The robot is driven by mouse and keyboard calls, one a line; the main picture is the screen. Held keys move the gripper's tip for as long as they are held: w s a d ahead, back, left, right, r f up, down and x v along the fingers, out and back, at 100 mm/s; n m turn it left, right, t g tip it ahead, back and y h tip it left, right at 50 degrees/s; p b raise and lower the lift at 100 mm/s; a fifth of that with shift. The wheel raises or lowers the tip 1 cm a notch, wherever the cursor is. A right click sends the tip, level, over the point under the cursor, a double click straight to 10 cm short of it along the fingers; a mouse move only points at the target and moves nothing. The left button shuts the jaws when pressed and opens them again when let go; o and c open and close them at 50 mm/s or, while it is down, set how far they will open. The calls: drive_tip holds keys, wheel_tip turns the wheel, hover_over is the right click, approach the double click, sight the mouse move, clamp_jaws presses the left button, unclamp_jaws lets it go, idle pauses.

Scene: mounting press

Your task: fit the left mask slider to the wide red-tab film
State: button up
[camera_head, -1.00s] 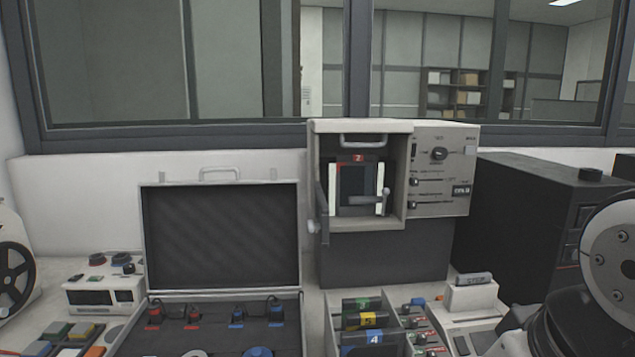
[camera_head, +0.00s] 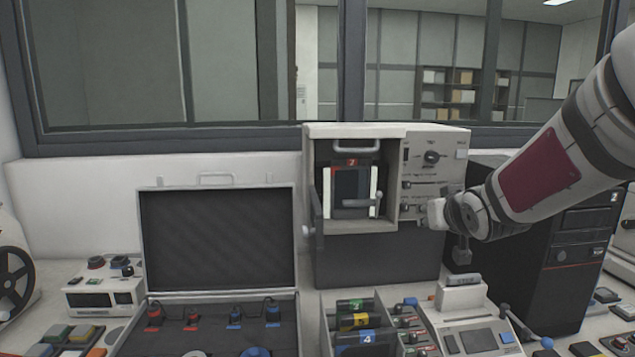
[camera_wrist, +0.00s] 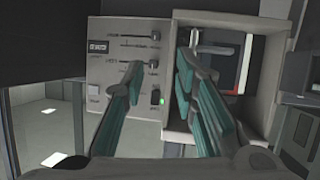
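The press (camera_head: 355,131) has a front panel with two horizontal slider slots; the upper slider knob (camera_head: 407,184) and lower slider knob (camera_head: 405,207) sit at the left ends. I cannot read which is the left mask slider. A dark film with a red tab marked 7 (camera_head: 352,163) stands in the press bay, with bright white strips on both sides. Both knobs show in the upside-down wrist view, one (camera_wrist: 155,36) above the other (camera_wrist: 153,63). My gripper (camera_wrist: 161,65) is open before the panel, its fingers apart, holding nothing; the head view shows it at the panel's lower right (camera_head: 426,213).
A lever (camera_head: 362,202) crosses the bay front. An open case (camera_head: 218,240) stands left, a bin of numbered films (camera_head: 330,330) below, a black computer tower (camera_head: 565,260) right. A small console (camera_head: 478,330) sits under my arm.

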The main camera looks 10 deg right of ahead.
sight(409, 186)
drive_tip(key=w+d+t, duration=0.1)
drive_tip(key=w, duration=0.6)
drive_tip(key=w+d+t+y, duration=0.1)
drive_tip(key=w+d+t, duration=0.1)
drive_tip(key=w, duration=0.6)
drive_tip(key=w+d+f+t+y+p, duration=0.1)
drive_tip(key=w, duration=0.7)
drive_tip(key=shift+w+d+n+t, duration=0.15)
drive_tip(key=shift+d+n+t, duration=0.25)
clamp_jaws()
